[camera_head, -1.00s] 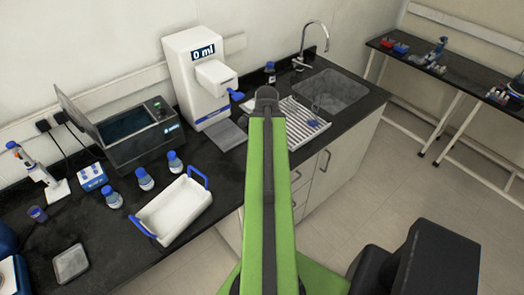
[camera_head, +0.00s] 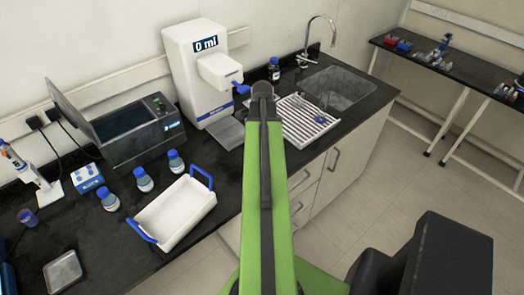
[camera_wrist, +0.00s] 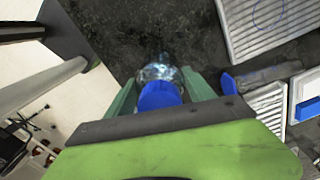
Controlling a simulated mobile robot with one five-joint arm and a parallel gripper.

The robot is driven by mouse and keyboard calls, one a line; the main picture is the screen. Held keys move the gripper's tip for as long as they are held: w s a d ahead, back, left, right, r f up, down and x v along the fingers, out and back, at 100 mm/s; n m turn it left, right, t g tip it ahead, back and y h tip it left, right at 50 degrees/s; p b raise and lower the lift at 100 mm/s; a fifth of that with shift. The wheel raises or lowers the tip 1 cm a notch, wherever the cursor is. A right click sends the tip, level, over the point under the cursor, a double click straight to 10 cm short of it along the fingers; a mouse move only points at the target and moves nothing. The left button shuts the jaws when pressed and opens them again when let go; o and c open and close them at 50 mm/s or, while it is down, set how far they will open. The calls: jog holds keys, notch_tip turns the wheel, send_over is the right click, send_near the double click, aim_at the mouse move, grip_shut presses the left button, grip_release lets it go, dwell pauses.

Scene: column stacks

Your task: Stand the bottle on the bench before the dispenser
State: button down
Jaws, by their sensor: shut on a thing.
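A clear bottle (camera_wrist: 162,71) with a blue cap (camera_wrist: 159,97) sits between the green fingers of my gripper (camera_wrist: 159,78) in the wrist view. The gripper is shut on it. Dark bench top shows around it; whether its base touches the bench I cannot tell. In the head view my arm hides the gripper and the held bottle. The white dispenser (camera_head: 188,75), its display reading 0 ml, stands on the bench (camera_head: 92,250) against the wall, left of my arm's end. A grey plate (camera_head: 227,133) lies at its front.
Left of the dispenser are an open-lidded bath (camera_head: 135,137), several blue-capped bottles (camera_head: 143,179) and a white tray (camera_head: 178,210) with blue handles. A drying rack (camera_head: 309,120), a sink (camera_head: 340,90) and a dark bottle (camera_head: 274,72) are to the right.

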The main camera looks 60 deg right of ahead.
notch_tip(320, 180, down, 3)
jog(key=shift+f+b, duration=0.1)
jog(key=shift+b, duration=0.8)
jog(key=shift+r, duration=0.3)
jog(key=shift+f, duration=0.3)
jog(key=shift+c, duration=1.8)
grip_release()
jog(key=shift+r, duration=0.15)
notch_tip(320, 180, up, 12)
jog(key=p, duration=1.2)
jog(key=shift+r+p, duration=0.25)
jog(key=shift+p, duration=0.1)
jog(key=shift+f, duration=0.1)
